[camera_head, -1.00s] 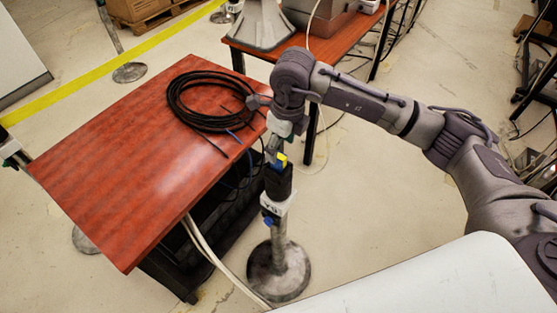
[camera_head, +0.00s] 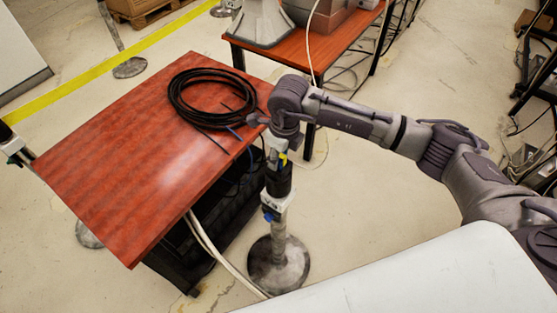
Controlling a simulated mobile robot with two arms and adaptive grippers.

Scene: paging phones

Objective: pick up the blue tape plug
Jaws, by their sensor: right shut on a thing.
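My right gripper (camera_head: 278,157) points down at the top of a post, right of the red table. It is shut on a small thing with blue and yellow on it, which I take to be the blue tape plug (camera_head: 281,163). The fingers and wrist hide most of it. The post's black top (camera_head: 279,181) is just below; I cannot tell whether the plug touches it. My left gripper is not in view.
The post has a white-and-blue collar (camera_head: 273,209) and a round grey base (camera_head: 279,263). The red table (camera_head: 125,165) stands to its left, with a coiled black cable (camera_head: 208,97) on top. White cables (camera_head: 209,243) run along the floor. Another red table (camera_head: 330,43) stands behind.

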